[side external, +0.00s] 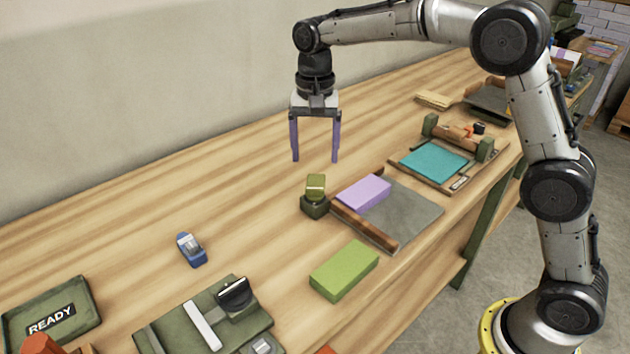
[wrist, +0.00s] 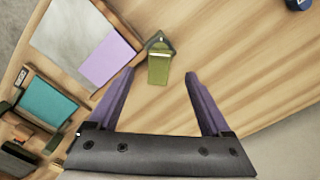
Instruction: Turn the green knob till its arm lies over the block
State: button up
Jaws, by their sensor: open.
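The green knob (side external: 316,187) is an olive piece on a dark green base, standing on the bench beside the wooden rail of a grey plate. In the wrist view the knob (wrist: 158,70) shows its olive part reaching from the base toward my gripper, not over the lilac block. The lilac block (side external: 364,191) lies on the plate; it also shows in the wrist view (wrist: 108,62), left of the knob. My gripper (side external: 315,160) is open and empty, pointing down above the bench, apart from the knob. In the wrist view the knob appears between my fingertips (wrist: 160,76).
A green block (side external: 344,271) lies in front of the grey plate (side external: 414,212). A fixture with a teal sheet (side external: 433,161) stands to the right. A blue dispenser (side external: 191,250), a green clipboard-like stand (side external: 172,333) and a READY tray (side external: 80,297) lie left. The bench behind the knob is clear.

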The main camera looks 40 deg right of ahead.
aim_at(315, 181)
notch_tip(315, 181, down, 8)
dwell(0.4)
grip_shut()
dwell(0.3)
